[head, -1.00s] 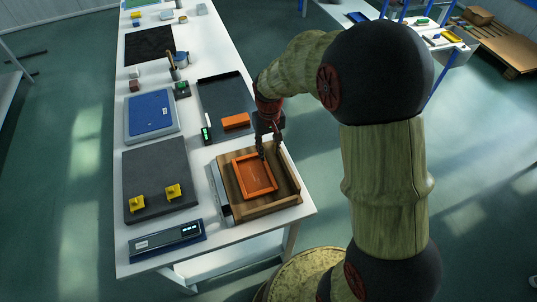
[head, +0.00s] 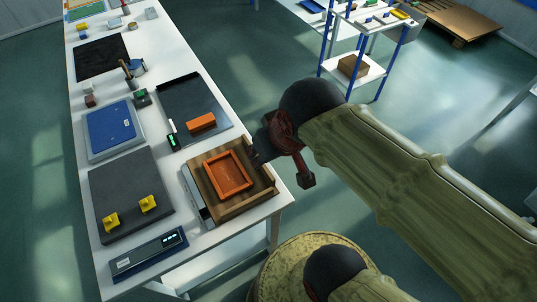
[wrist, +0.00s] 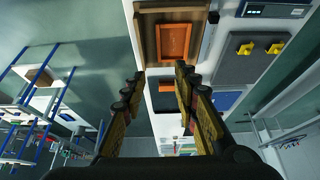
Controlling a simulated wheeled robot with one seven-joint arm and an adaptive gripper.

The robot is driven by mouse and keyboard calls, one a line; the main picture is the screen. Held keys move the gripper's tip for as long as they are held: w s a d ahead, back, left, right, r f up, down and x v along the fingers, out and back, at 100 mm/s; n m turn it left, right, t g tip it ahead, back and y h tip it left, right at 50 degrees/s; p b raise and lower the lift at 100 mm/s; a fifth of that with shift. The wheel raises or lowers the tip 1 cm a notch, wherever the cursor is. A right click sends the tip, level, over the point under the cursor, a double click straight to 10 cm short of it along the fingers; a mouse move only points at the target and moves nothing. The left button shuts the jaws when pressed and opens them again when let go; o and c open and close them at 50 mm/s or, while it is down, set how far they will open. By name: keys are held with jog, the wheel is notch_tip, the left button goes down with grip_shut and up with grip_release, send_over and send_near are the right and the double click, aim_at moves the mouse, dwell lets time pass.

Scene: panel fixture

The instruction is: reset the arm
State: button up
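My gripper (wrist: 160,76) shows in the wrist view with its two fingers apart and nothing between them. In the head view my gripper (head: 257,155) is at the right side of a wooden tray, seemingly above it; its fingers are small and partly hidden there. The wooden tray (head: 207,161) sits at the near right corner of the white table (head: 225,237). An orange frame-like tray (head: 229,188) lies inside it. Both also show upside down in the wrist view, the wooden tray (wrist: 149,42) around the orange tray (wrist: 174,42).
An orange block (head: 201,122) lies on a black tray (head: 180,93) behind. A grey board (head: 123,174) with two yellow pieces, a scale (head: 150,252) and a blue pad (head: 110,125) fill the left side. A shelf rack (head: 340,68) stands at the back right.

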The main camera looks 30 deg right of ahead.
jog(key=shift+s+r, duration=0.1)
jog(key=shift+s, duration=0.65)
